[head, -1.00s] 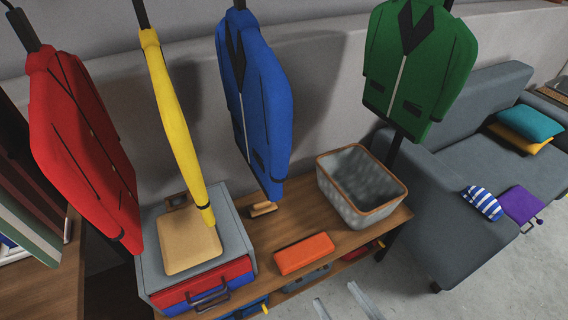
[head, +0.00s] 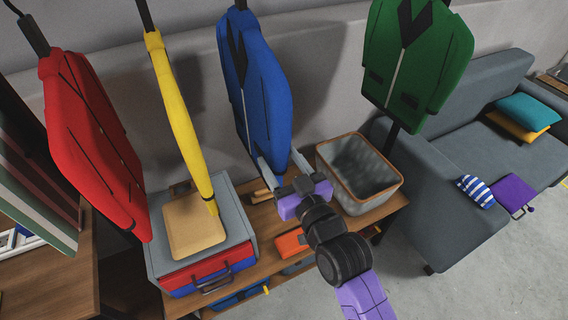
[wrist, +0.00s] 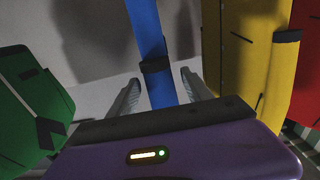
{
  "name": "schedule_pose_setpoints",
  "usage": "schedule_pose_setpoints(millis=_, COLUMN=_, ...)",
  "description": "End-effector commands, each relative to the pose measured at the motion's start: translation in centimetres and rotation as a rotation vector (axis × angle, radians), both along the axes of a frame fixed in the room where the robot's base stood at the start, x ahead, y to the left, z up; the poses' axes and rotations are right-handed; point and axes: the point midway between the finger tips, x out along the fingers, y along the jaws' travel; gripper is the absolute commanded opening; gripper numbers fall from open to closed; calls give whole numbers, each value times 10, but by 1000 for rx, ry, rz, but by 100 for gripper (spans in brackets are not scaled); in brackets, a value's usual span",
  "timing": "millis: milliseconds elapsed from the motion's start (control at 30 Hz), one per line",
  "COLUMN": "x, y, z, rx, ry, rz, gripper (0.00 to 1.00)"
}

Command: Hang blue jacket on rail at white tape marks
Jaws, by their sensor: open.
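The blue jacket (head: 262,90) hangs upright between the yellow and green jackets in the head view. My gripper (head: 281,165) is at its lower edge, with the purple wrist below. In the wrist view, a blue sleeve (wrist: 147,35) with a black cuff runs down between the two spread fingers of my gripper (wrist: 160,88). The fingers are open, one on each side of the sleeve, with gaps visible. The rail and the white tape marks are not in view; only the dark hanger tops show at the upper edge.
A red jacket (head: 92,140), a yellow jacket (head: 175,105) and a green jacket (head: 415,65) hang alongside. Below are a wooden bench (head: 262,225), a grey basket (head: 335,180), an orange box (head: 290,243) and a case with a board (head: 195,225). A grey sofa (head: 445,190) stands right.

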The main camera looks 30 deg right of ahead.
Motion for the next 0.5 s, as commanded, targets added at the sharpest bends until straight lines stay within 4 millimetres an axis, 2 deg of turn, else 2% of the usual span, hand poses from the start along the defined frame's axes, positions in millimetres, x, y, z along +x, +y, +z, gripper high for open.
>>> schedule_pose_setpoints(millis=300, x=46, y=0, z=2, rx=-1, ry=-2, rz=-1, gripper=58)
schedule_pose_setpoints(millis=500, x=60, y=0, z=1, rx=-1, ry=-1, rz=0, gripper=58)
